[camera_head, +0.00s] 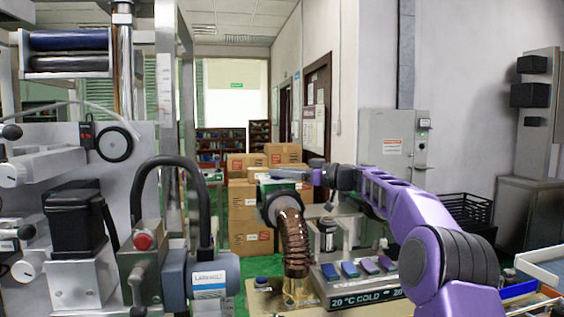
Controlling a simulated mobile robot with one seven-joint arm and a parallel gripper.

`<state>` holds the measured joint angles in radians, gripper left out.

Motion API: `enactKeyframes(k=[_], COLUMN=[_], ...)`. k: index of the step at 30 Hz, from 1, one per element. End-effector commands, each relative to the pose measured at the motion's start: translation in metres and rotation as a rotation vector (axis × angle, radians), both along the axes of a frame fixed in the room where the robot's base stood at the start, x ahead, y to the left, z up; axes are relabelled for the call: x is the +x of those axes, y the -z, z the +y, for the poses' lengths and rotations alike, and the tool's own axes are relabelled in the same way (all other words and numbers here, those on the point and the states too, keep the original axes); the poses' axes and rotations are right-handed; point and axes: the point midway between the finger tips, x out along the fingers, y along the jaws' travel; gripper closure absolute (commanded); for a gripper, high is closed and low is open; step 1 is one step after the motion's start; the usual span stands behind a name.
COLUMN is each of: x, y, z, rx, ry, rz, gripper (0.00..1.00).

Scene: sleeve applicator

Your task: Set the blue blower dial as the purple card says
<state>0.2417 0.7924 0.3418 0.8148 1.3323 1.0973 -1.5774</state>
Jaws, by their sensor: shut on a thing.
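A grey panel (366,298) at bottom middle reads "20 °C COLD". Several small coloured pieces, blue and purple among them, sit in a row on its top. A small dark blue knob-like piece (262,281) is left of the hose base. I cannot tell which piece is the blower dial, or read any purple card.
Cardboard boxes (249,236) are stacked behind the hose. A grey cabinet (394,145) is on the wall. A black crate (468,208) and blue-edged trays are at right.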

Motion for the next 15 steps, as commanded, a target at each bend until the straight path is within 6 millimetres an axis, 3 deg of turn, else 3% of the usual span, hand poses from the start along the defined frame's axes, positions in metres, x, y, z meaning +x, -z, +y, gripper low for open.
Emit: enactKeyframes(k=[1, 15], x=[0.0019, 0.0037], y=[-0.0069, -0.0041], z=[-0.0011, -0.0010], rx=[0.002, 0.003], ry=[-0.024, -0.184], rz=[0.002, -0.001], gripper=[1.00, 1.00])
